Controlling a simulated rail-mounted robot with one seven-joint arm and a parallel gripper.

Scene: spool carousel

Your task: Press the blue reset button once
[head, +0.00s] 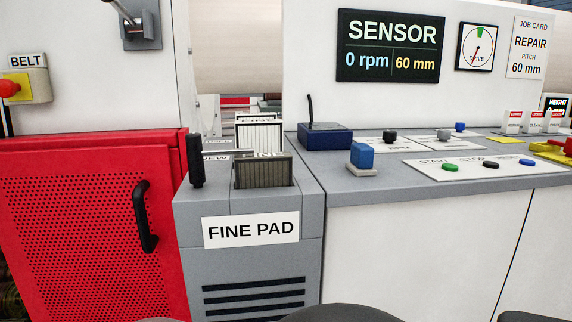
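A blue button (527,162) sits at the right end of a white label panel (480,176) on the grey console top. The same panel has a green button (450,167) at the left and a black button (490,165) in the middle. The words START and STOP can be read on it; the word by the blue button is too small to read surely. My gripper does not show; only dark rounded parts, probably my arm, show at the bottom edge.
A blue block on a pale base (361,157) and a dark blue box with a stick (325,136) stand on the console's left. A grey FINE PAD unit (248,262) and red perforated door (84,230) are further left. A red-and-yellow device (556,150) stands right.

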